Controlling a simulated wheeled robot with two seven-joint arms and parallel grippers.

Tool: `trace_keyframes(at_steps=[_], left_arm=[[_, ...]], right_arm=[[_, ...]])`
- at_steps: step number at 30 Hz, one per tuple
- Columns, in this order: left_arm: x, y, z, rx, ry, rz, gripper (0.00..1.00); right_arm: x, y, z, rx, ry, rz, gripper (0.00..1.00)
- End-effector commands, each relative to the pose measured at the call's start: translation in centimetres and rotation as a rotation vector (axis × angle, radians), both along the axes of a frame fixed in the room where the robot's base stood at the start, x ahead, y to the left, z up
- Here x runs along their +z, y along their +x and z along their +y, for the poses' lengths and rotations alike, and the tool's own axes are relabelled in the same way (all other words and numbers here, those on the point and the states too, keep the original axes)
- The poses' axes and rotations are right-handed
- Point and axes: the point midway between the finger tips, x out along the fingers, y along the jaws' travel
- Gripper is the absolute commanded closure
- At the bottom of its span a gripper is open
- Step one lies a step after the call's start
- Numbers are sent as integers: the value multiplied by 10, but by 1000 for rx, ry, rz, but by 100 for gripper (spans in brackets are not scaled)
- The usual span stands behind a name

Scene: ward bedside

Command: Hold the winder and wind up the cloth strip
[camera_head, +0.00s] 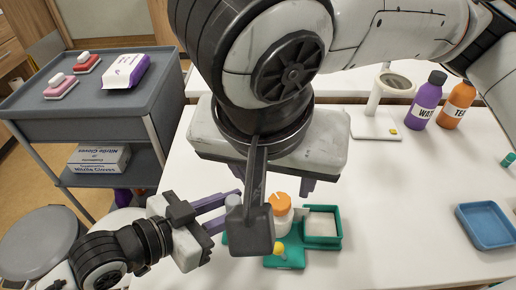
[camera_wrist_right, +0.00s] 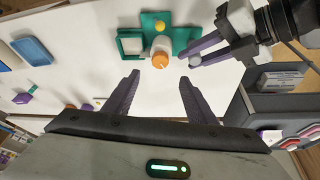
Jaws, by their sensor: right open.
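A green base (camera_head: 286,263) with a yellow knob (camera_head: 279,248) stands on the white table, partly hidden by my right arm. My right gripper (camera_wrist_right: 160,77) is open and empty, above the table and apart from the bottle. My left gripper (camera_head: 229,209) reaches in from the left, its purple fingers at a small grey-white cylinder (camera_head: 233,200); whether they grip it is unclear. I cannot make out a separate cloth strip.
A blue tray (camera_head: 487,226) lies on the right. Purple (camera_head: 427,101) and orange (camera_head: 455,105) bottles and a white stand (camera_head: 375,124) are at the back. A grey cart (camera_head: 90,108) and a stool (camera_head: 42,246) are left. The table's right middle is clear.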

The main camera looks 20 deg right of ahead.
Motion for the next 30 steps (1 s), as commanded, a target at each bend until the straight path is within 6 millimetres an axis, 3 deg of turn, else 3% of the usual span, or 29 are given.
trace_keyframes(at_steps=[5,18,24,30], left_arm=[[1,0,0,-1,-2,-1,100],[1,0,0,-1,-2,-1,100],[1,0,0,-1,-2,-1,100],[1,0,0,-1,-2,-1,100]], right_arm=[[1,7,-4,195,-37,97,49],[4,28,-18,947,-79,353,49],[6,37,-25,1261,-69,400,49],[7,42,-29,1450,-63,411,49]])
